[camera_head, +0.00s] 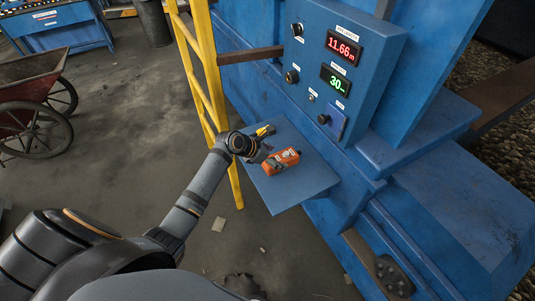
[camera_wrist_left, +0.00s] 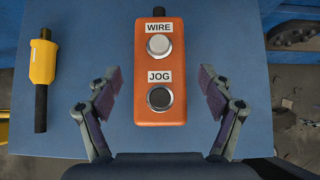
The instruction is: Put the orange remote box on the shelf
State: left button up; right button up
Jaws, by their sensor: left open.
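The orange remote box (camera_head: 282,161) lies on the blue shelf (camera_head: 312,181), which juts from the blue machine. In the left wrist view the box (camera_wrist_left: 159,99) shows two round buttons labelled WIRE and JOG, with a dark stub at its far end. My left gripper (camera_head: 264,152) is at the left side of the box in the head view. In the wrist view my left gripper (camera_wrist_left: 160,95) is open, its two fingers on either side of the lower half of the box, with visible gaps. My right gripper is not in view.
A yellow-and-black tool (camera_wrist_left: 43,62) lies on the shelf left of the box. A yellow ladder-like rail (camera_head: 212,80) stands left of the shelf. A control panel (camera_head: 340,65) with red and green displays is above. A red wheelbarrow (camera_head: 30,85) stands at the far left.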

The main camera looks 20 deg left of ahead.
pick_arm(q)
jog(key=v, duration=0.8)
jog(key=shift+a+r, duration=0.15)
jog(key=shift+s, duration=0.15)
